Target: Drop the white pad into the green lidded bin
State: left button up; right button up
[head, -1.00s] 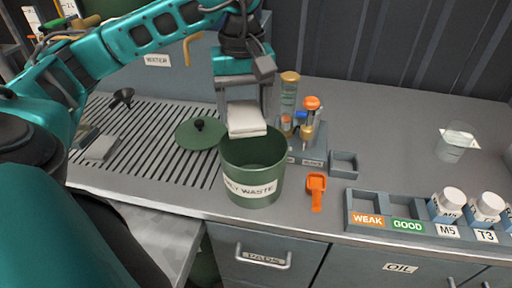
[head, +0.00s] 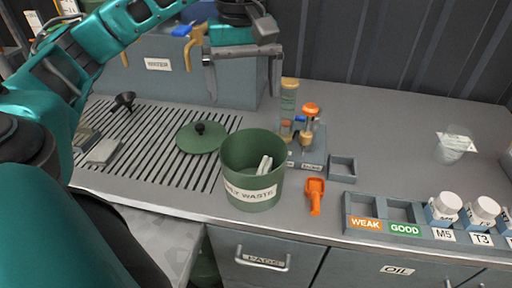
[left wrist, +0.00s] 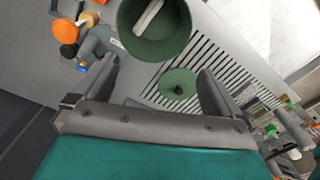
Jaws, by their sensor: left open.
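The green bin (head: 240,187), labelled as waste, stands open on the counter. The white pad (head: 264,166) lies inside it, tilted against the inner wall on the right. In the left wrist view the pad (left wrist: 148,15) shows inside the bin (left wrist: 165,45). The green lid (head: 201,137) with a black knob lies flat on the slatted drainer left of the bin; it also shows in the left wrist view (left wrist: 177,84). My left gripper (head: 243,98) is open and empty, above and behind the bin. My right gripper is not in view.
A stand with capped vials (head: 305,135) is right of the bin. An orange scoop (head: 315,194) and a small grey tray (head: 342,168) lie beside it. A rack (head: 393,220) with white-capped bottles is at right. A black funnel (head: 124,100) is at left.

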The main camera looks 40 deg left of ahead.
pick_arm(q)
notch_tip(320, 180, up, 7)
dwell(0.6)
jog(key=shift+s+f, duration=0.1)
dwell(0.5)
